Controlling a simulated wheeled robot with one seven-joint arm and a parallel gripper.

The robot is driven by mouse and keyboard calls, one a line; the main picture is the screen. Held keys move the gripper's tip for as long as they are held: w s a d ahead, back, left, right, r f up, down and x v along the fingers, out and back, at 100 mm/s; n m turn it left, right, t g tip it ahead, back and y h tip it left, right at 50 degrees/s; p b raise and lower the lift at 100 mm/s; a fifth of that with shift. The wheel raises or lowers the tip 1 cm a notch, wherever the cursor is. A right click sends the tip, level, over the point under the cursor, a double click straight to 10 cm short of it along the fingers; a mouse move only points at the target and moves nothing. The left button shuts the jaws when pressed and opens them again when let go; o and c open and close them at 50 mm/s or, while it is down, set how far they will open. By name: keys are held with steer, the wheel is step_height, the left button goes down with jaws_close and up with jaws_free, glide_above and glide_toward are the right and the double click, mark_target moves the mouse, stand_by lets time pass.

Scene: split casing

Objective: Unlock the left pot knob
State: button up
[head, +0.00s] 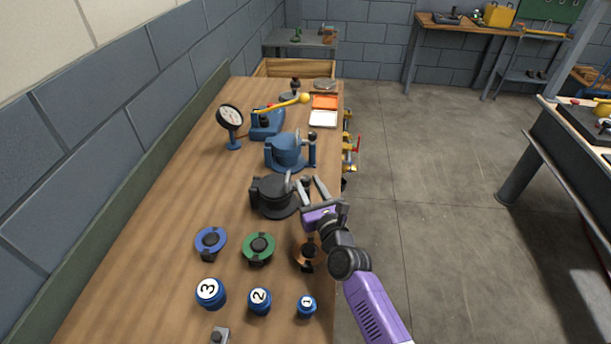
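Two pots with clamp-like lids stand on the wooden bench in the head view: a black pot (272,193) nearer me and a blue pot (284,152) behind it. The blue pot has a dark upright knob (312,149) on its right side. The black pot's right side, where its knob seems to be, is partly hidden by my gripper. My gripper (312,184) is at that right side, its two pale fingers apart. Whether it touches the pot or has a knob between the fingers cannot be told.
Blue, green and copper discs (259,247) and several numbered blue knobs (260,300) lie in front. A dial gauge (230,118) and a yellow-handled blue press (268,120) stand farther back. Yellow and red clamps (350,150) line the right edge.

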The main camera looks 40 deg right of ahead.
steer(key=shift+p+x, duration=0.5)
steer(key=shift+x, duration=0.9)
jaws_close()
